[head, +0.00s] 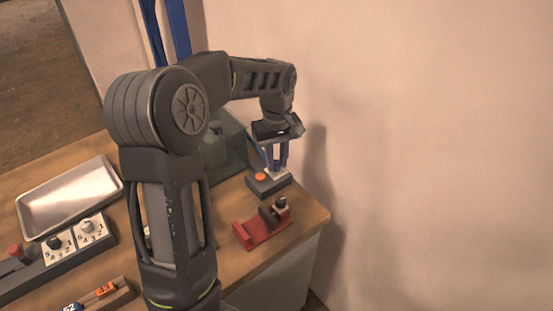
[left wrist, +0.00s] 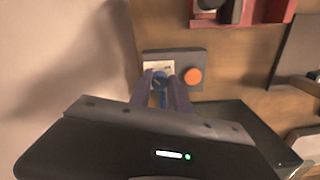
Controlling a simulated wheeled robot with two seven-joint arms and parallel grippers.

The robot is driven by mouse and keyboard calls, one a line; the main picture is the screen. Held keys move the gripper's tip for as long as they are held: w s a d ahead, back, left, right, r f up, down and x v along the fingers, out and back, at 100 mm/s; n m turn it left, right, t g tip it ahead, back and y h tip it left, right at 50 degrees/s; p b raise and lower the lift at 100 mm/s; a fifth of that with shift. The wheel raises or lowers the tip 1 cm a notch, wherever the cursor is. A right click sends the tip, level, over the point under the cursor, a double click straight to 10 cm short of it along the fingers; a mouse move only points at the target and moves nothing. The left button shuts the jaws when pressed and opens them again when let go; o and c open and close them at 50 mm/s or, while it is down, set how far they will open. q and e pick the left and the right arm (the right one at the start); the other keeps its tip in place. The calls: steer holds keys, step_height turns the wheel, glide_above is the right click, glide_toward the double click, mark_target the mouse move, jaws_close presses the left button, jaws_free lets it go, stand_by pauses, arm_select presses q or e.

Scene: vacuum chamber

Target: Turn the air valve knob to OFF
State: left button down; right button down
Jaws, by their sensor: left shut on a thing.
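The air valve knob is a small blue knob (left wrist: 159,80) on a white plate in the left wrist view. The plate sits on a grey box (left wrist: 188,58) beside a round orange button (left wrist: 194,76). In the head view the box (head: 277,187) stands near the table's far right corner, its orange button (head: 260,177) at the left; the knob is hidden by the fingers there. My left gripper (head: 275,168) points down onto the box, its blue fingers shut on the knob. They also show in the left wrist view (left wrist: 166,84). The knob's markings are too small to read.
A red fixture (head: 250,235) with a dark clamp stands in front of the box, near the table's right edge. A dark see-through chamber (head: 234,150) is just left of the gripper. A metal tray (head: 35,217) and a panel with dials (head: 75,259) lie at left. A wall is behind.

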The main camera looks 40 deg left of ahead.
mark_target(277, 163)
arm_select(q)
steer(key=shift+n, duration=0.3)
steer(key=c, duration=1.2)
jaws_free()
steer(key=shift+r, duration=0.1)
step_height(277, 163, up, 8)
steer(key=shift+f, duration=0.15)
